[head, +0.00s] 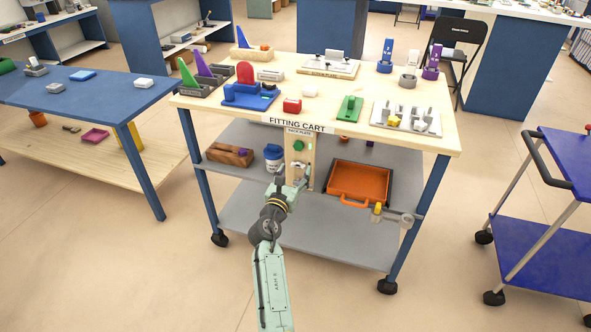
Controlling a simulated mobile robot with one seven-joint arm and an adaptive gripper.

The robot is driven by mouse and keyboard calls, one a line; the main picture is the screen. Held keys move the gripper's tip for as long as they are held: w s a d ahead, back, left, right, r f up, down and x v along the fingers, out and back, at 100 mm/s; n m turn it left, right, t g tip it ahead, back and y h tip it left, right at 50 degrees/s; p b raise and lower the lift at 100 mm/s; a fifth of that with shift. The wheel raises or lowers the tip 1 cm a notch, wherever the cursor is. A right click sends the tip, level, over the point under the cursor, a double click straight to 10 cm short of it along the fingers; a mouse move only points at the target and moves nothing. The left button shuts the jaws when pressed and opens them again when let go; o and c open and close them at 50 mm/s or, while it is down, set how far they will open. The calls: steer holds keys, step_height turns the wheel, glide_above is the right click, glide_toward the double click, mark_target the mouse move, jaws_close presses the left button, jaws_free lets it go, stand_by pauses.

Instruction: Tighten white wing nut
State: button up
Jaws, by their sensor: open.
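My gripper (301,183) is small in the head view, in front of the fitting cart. It is open, close to the lower part of an upright wooden back plate (309,152) below the cart's top edge. A round green part (298,146) shows on the plate above my gripper. I cannot make out a white wing nut for certain. The area of the plate around my gripper is small and partly covered by it, so contact cannot be told.
The cart top (215,107) carries several fixtures and coloured parts. An orange tray (358,182) and a blue-and-white cup (273,155) sit on the shelf below. A yellow part (377,209) is right of my gripper. A blue trolley (553,243) stands right; open floor lies in front.

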steer(key=shift+x, duration=0.9)
steer(key=shift+c, duration=0.2)
steer(key=c, duration=1.1)
